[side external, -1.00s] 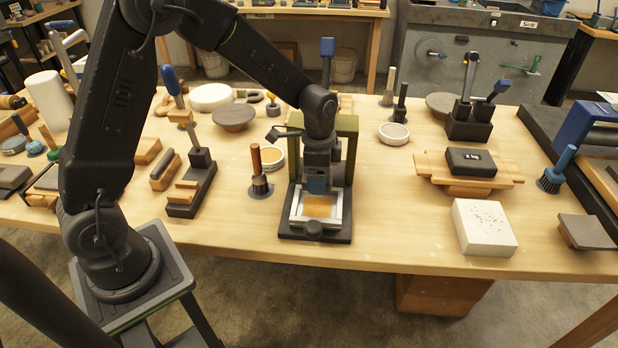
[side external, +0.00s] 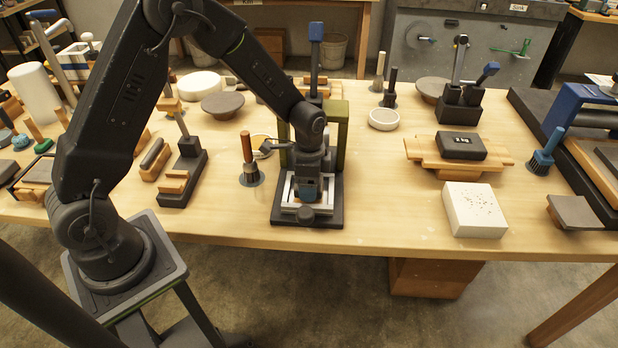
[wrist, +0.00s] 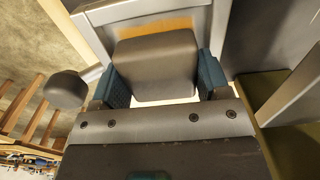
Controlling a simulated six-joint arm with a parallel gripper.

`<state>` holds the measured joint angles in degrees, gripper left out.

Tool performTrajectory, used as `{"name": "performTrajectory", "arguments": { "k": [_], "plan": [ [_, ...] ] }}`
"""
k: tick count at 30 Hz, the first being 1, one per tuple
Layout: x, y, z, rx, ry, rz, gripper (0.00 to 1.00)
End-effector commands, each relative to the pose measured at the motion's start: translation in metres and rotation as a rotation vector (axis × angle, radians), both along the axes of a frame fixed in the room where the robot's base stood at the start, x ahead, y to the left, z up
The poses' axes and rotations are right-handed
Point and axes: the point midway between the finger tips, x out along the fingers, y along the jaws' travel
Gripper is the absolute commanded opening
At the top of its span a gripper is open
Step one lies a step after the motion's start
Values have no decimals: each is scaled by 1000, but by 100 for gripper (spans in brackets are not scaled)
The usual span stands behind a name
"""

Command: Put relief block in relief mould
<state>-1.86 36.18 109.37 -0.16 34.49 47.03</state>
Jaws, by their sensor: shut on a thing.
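My gripper (side external: 307,192) points down into the relief mould, a pale metal frame (side external: 286,200) on a dark base (side external: 336,212) near the table's front edge. In the wrist view the teal fingers of my gripper (wrist: 160,75) are shut on the sides of a grey rounded block (wrist: 156,55), which I take to be the relief block. The block is over or inside the mould frame (wrist: 222,35); an orange strip of the mould floor shows beyond it. The block's underside is hidden, so I cannot tell whether it touches the floor.
A green post (side external: 342,130) of the press stands close behind my gripper. A brush with a wooden handle (side external: 247,155) stands to the left. A white block (side external: 474,212) and a wooden stand with a black block (side external: 460,145) are to the right. Bare tabletop lies between.

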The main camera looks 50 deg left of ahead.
Motion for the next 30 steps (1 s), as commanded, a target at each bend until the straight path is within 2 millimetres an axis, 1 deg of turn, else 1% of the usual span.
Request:
{"name": "performTrajectory", "arguments": {
  "k": [11, 29, 30],
  "plan": [
    [0, 0, -1, 0, -1, 0, 34],
    [0, 0, -12, 0, 0, 0, 34],
    [0, 0, -12, 0, -1, 0, 73]
  ]
}}
